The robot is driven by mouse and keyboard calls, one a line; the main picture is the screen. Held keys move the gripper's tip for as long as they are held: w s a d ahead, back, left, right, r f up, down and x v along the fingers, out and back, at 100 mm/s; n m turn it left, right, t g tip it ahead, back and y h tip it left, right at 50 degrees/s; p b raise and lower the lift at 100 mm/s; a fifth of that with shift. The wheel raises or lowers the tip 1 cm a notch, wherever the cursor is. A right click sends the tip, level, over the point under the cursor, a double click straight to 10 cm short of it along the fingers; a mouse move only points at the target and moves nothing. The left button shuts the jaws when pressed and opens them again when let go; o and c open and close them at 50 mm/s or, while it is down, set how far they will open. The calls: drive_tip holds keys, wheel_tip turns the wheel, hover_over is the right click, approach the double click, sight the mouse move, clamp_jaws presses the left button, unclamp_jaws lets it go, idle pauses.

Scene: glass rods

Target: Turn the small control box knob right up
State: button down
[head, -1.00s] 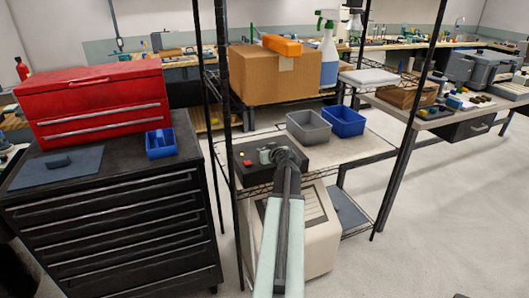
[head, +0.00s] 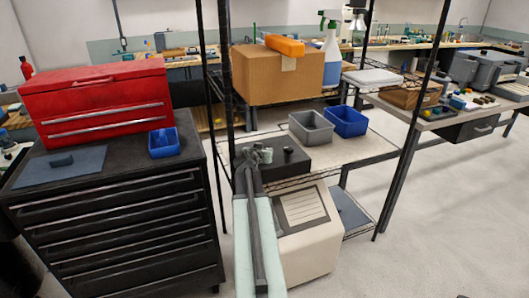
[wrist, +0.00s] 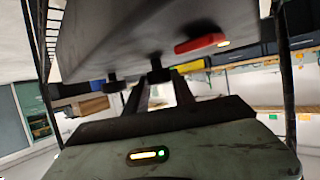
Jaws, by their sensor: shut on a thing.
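The control box (head: 291,165) is a dark box on the rack's middle shelf. It also shows in the wrist view (wrist: 150,35), upside down at the top, with a red button (wrist: 202,43). My gripper (head: 264,155) is at the middle of the box's top. In the wrist view my gripper (wrist: 158,80) has its two dark fingers closed on the middle knob (wrist: 157,70). A second black knob (head: 289,150) stands free to its right in the head view. The held knob's pointer is hidden, so I cannot tell its angle.
Rack posts (head: 228,90) stand close to my arm. A grey bin (head: 311,127) and a blue bin (head: 345,121) sit behind the box. A cardboard box (head: 275,77) is on the shelf above. A black tool cabinet (head: 110,210) stands at the left.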

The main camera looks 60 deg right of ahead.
drive_tip(key=shift+w+a+m+g, duration=0.15)
drive_tip(key=shift+m+g, duration=0.25)
drive_tip(key=shift+g, duration=0.1)
drive_tip(key=shift+f, duration=0.1)
drive_tip(key=c, duration=1.1)
unclamp_jaws()
drive_tip(key=shift+o, duration=0.2)
